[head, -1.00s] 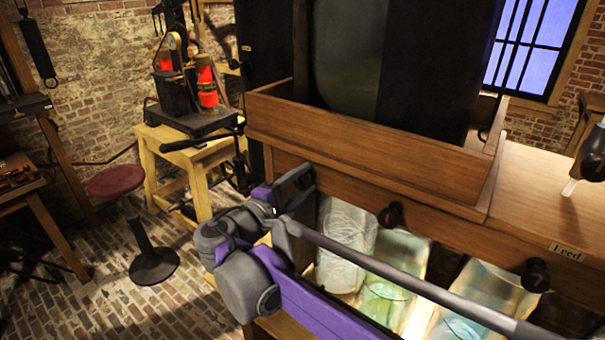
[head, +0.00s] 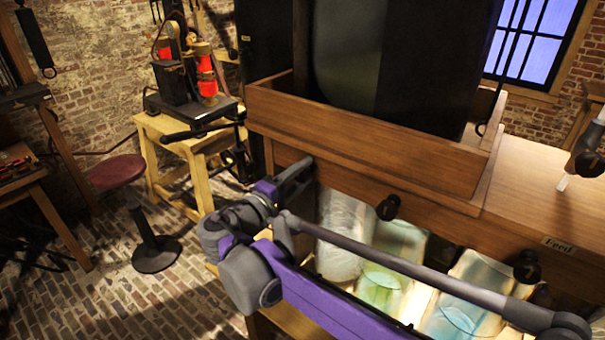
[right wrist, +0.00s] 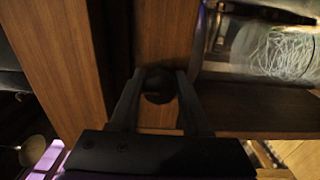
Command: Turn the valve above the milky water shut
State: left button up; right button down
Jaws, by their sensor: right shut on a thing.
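A row of glass jars stands under a wooden box with black round valves on its front board. The leftmost jar (head: 342,240) looks whitish with fine strands; it also shows in the right wrist view (right wrist: 272,52). My right gripper (head: 300,172) is at the board's left end, above that jar. In the right wrist view my right gripper (right wrist: 158,98) has its fingers on both sides of a black valve knob (right wrist: 158,84) and is shut on it. The head view hides this knob behind the gripper. My left gripper is not in view.
Other valves are the middle knob (head: 388,207) and the right knob (head: 526,270). A greenish jar (head: 388,272) and a bluish jar (head: 462,295) stand to the right. A red stool (head: 118,172) and a wooden stand (head: 185,160) are at left, with bare brick floor between.

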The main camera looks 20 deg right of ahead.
jog(key=shift+c, duration=2)
grip_release()
